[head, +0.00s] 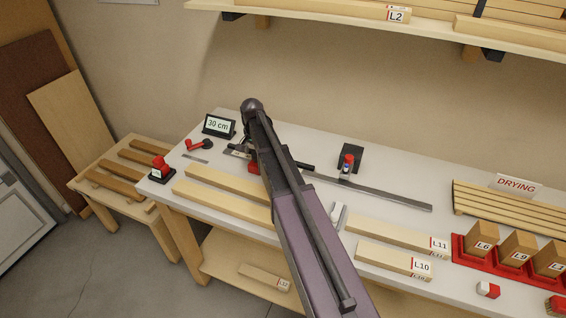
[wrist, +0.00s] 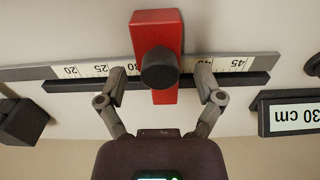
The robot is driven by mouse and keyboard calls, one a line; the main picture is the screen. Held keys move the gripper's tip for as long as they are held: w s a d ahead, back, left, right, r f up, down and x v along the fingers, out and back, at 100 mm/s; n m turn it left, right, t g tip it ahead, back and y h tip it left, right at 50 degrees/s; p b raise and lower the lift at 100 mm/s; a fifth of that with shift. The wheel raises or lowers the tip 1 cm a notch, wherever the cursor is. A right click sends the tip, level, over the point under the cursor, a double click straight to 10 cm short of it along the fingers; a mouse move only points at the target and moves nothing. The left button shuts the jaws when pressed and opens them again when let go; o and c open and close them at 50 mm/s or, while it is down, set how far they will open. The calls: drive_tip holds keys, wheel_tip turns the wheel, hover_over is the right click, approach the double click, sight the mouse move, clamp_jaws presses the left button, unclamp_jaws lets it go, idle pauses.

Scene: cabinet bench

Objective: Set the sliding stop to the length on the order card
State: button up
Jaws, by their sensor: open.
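The sliding stop is a red block (wrist: 156,30) with a black round knob (wrist: 160,68).
The steel rail (head: 380,195) runs right along the bench. A black stand with a red-topped item (head: 349,158) is behind it. Boards (head: 395,258) lie along the front. A red tray with labelled blocks (head: 463,250) and a slatted drying rack (head: 500,207) stand at right.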

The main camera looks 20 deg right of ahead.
drive_tip(key=shift+r+p, duration=4.25)
drive_tip(key=shift+r, duration=0.2)
drive_tip(key=shift+s, duration=0.1)
drive_tip(key=s+a+f+n+b, duration=0.1)
drive_tip(key=s+a+n, duration=0.2)
drive_tip(key=s, duration=0.9)
drive_tip(key=s+a+f+n+b, duration=0.1)
drive_tip(key=s+a+n, duration=0.3)
drive_tip(key=s, duration=0.8)
drive_tip(key=shift+s+a+n, duration=0.15)
drive_tip(key=shift+s+n, duration=0.15)
drive_tip(key=shift+n, duration=0.7)
